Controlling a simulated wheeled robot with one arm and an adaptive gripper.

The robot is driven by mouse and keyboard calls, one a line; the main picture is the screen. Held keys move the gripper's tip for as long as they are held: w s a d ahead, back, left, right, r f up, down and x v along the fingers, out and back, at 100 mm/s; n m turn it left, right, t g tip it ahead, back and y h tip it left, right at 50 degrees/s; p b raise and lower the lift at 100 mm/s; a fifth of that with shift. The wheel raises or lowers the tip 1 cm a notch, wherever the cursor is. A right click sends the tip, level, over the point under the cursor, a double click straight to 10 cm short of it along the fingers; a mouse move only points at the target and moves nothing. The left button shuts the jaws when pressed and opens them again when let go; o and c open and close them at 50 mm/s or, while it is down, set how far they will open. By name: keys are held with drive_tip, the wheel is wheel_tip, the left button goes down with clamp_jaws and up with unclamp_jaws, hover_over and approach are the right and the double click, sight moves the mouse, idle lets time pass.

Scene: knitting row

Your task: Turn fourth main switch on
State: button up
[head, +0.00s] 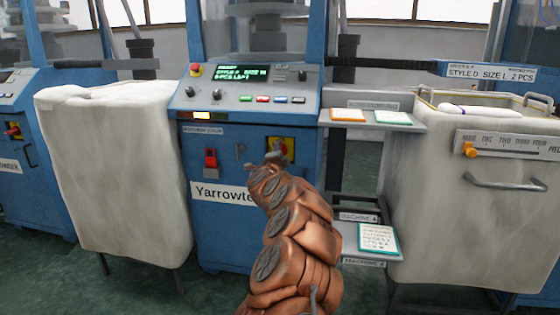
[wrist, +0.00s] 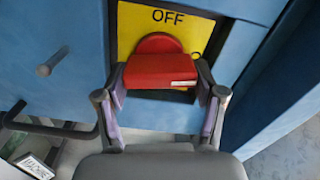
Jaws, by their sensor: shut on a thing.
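The main switch is a red rotary handle (wrist: 158,72) on a yellow plate (wrist: 136,24) with "OFF" printed above it. A second letter, partly cut off by the handle and finger, shows at the plate's right. My gripper (wrist: 161,98) is shut on the red handle, one finger on each side. In the wrist view the handle's wide bar lies level below its round hub. In the head view my gripper (head: 273,163) is at the yellow plate (head: 288,146) on the blue machine's front (head: 230,235), and my arm hides most of the handle.
A control panel (head: 245,92) with a lit display sits above the switch. A red device (head: 210,158) is to its left. White fabric-lined bins (head: 115,180) flank the machine, and small shelves (head: 352,252) with cards stand close on the right.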

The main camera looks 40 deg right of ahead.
drive_tip(key=shift+s+d+f+m+b, duration=0.1)
drive_tip(key=shift+m+b, duration=0.35)
drive_tip(key=shift+m, duration=0.2)
drive_tip(key=shift+s+d+f+m+b, duration=0.1)
drive_tip(key=shift+m+b, duration=0.35)
drive_tip(key=shift+m, duration=0.2)
drive_tip(key=shift+r, duration=0.1)
drive_tip(key=o, duration=1.1)
drive_tip(key=shift+w+a, duration=0.1)
drive_tip(key=shift+o, duration=0.2)
drive_tip(key=v, duration=1.2)
